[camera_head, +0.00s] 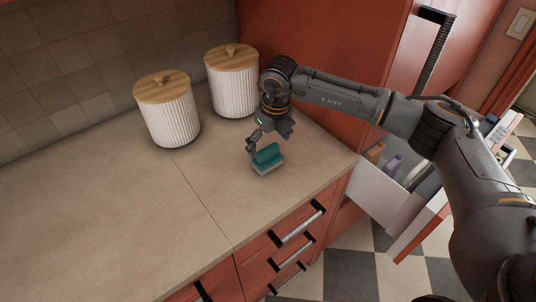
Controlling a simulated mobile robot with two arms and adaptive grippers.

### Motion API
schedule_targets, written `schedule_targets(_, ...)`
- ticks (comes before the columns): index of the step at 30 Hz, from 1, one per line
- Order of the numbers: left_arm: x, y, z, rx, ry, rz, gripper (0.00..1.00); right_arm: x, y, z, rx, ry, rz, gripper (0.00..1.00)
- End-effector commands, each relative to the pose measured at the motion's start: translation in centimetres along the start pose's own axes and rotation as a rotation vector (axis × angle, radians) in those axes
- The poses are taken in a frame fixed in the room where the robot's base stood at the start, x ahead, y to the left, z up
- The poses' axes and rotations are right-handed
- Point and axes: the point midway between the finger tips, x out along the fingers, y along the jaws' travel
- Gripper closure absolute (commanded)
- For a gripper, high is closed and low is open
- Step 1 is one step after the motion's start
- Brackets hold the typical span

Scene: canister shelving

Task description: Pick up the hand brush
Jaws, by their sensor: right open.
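The hand brush (267,157) is a small teal block with a pale lower part. It lies on the beige countertop near the corner by the red cabinet. My right gripper (257,149) is just above and behind the brush, pointing down, with its fingers open. The fingertips are close to the brush's upper left side; I cannot tell if they touch it. My left gripper is not in view.
Two white ribbed canisters with wooden lids, one at left (168,112) and one behind my gripper (232,82), stand by the tiled wall. An open drawer (381,196) holding bottles juts out at right. The countertop (110,215) is clear at left.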

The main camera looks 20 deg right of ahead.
Motion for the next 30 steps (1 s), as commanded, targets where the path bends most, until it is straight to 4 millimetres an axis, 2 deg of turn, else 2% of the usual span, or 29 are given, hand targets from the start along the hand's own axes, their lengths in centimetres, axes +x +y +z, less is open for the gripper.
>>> schedule_targets(1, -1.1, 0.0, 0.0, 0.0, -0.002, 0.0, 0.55, 0.3, 0.1, 0.1, 0.0, 0.004, 0.001, 0.06)
schedule_targets(6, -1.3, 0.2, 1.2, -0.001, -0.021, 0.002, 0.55, 2.4, 0.0, 0.1, 0.001, 0.002, 0.0, 0.06)
schedule_targets(14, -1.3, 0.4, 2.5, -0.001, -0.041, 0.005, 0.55, 2.6, 0.0, 0.1, 0.0, -0.001, 0.0, 0.08)
schedule_targets(21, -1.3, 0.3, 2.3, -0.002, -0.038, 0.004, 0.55, 2.6, 0.0, 0.1, 0.0, 0.0, 0.0, 0.57)
schedule_targets(24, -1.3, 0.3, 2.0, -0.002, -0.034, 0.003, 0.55, 2.6, 0.0, 0.1, 0.0, -0.001, 0.0, 0.71)
schedule_targets(30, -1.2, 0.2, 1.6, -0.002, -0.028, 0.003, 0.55, 2.6, 0.0, 0.1, 0.0, -0.001, 0.0, 0.72)
